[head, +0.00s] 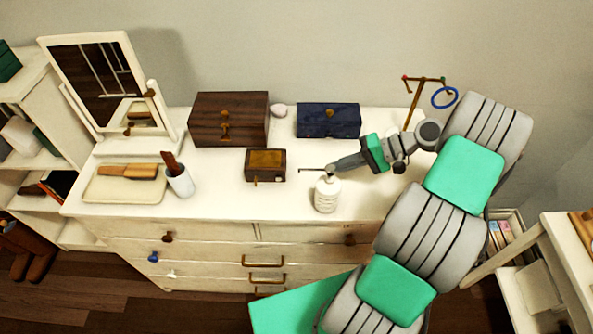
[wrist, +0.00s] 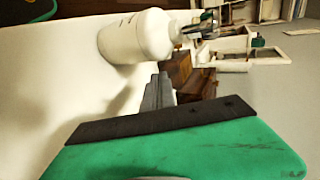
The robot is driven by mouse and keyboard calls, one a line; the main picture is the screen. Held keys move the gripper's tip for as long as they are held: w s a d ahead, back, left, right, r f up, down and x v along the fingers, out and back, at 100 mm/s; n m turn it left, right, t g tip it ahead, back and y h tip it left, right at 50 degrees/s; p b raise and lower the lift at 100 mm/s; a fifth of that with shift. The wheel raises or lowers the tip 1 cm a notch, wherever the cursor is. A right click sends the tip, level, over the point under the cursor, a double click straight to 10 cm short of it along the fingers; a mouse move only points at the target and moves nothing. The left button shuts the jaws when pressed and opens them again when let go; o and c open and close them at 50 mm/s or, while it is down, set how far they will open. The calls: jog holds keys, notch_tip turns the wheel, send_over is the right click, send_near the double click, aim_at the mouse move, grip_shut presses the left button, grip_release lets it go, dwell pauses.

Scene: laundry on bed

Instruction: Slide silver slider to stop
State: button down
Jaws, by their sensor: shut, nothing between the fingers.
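A small silvery-white piece (head: 171,273) shows on the dresser front at the lower left, below a blue piece and a brown one. It is too small to tell whether it is the silver slider or how far along it sits. My gripper (head: 333,166) is shut and empty above the dresser top, just behind the white pump bottle (head: 327,195). In the wrist view my gripper's fingers (wrist: 160,92) are together, with the bottle (wrist: 137,37) beyond them. The silvery piece cannot be made out in the wrist view.
On the dresser top (head: 222,207) stand a small brown box (head: 265,165), a wooden chest (head: 228,119), a blue box (head: 328,120), a cup (head: 179,181), a tray (head: 110,190), a mirror (head: 109,85) and a brass stand (head: 412,100). The front centre-left is clear.

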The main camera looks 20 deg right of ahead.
aim_at(279, 178)
jog(key=x, duration=0.4)
jog(key=r+p+x, duration=0.1)
jog(key=x, duration=0.3)
jog(key=a+x, duration=0.1)
jog(key=x, duration=0.4)
jog(key=shift+w+r+p, duration=0.1)
jog(key=shift+r+p, duration=0.2)
jog(key=shift+p, duration=0.05)
